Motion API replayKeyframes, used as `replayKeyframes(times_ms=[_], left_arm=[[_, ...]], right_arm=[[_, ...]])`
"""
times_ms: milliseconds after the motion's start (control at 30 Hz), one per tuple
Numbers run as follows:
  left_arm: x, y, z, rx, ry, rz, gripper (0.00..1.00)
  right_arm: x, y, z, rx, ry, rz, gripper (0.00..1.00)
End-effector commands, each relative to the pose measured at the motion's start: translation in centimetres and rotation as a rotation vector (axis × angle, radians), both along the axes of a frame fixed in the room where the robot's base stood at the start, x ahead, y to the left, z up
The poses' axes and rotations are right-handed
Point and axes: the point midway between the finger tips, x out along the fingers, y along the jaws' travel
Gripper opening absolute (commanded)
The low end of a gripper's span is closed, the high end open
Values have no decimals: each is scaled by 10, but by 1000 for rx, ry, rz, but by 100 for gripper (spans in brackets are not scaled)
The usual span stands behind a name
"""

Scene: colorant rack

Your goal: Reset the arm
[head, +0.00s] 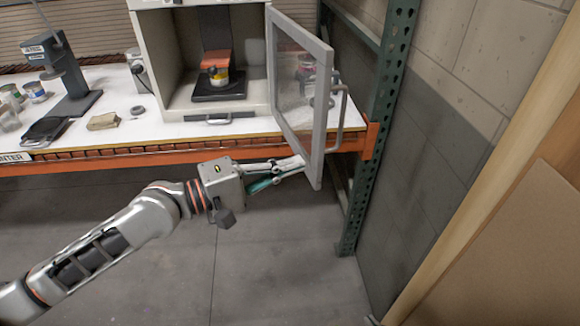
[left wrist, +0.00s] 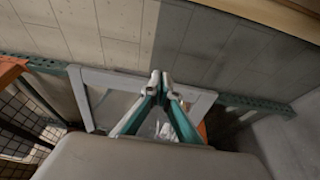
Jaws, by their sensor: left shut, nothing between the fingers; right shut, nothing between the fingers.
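My left arm comes in from the left in the head view. My left gripper (head: 298,165) is shut and empty, just left of the lower part of the open cabinet door (head: 300,85). In the left wrist view the fingertips (left wrist: 161,80) are together, with the door frame (left wrist: 100,78) behind them. I cannot tell whether the fingers touch the door. The cabinet (head: 150,60) stands open on the bench, its door swung out to the right. My right gripper is in neither view.
Inside the cabinet, a small yellow-and-white container (head: 219,77) sits on a black base (head: 219,92). The white bench (head: 150,128) has an orange front beam (head: 100,160). A green rack post (head: 385,110) and a block wall (head: 480,60) stand at the right. The floor in front is clear.

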Motion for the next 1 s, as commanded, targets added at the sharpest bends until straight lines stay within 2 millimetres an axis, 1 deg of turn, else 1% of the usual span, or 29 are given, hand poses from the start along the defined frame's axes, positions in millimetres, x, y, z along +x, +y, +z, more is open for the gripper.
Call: replayKeyframes(times_ms=[33,100,233,433,567,667,767,800,867,900,967,1000], left_arm=[[-7,0,0,-1,1,-1,0],[-15,-1,-1,-1,1,-2,0],[-22,-1,0,-1,1,0,0],[-25,-1,-1,2,-4,4,0],[-21,2,-14,26,-57,40,0],[-15,9,-39,83,-152,107,0],[-8,23,-74,183,-270,200,0],[-6,31,-89,234,-315,237,0],[-5,44,-114,319,-375,289,0],[-5,53,-132,382,-412,321,0],[-8,68,-161,486,-459,361,0],[-12,80,-181,561,-488,383,0]], right_arm=[[-3,-3,-4,-3,10,-5,0],[-4,-3,-6,-3,12,-7,0],[-3,1,-4,6,9,-8,0],[-2,8,-1,17,4,-3,0],[-2,10,0,20,3,-3,0],[-2,10,0,19,2,-3,0],[-2,9,0,19,2,-3,0],[-2,9,0,18,2,-4,0],[-1,8,0,18,2,-4,0],[-1,8,0,17,1,-4,0],[-1,7,0,15,1,-5,0],[-1,6,0,15,1,-4,0]])
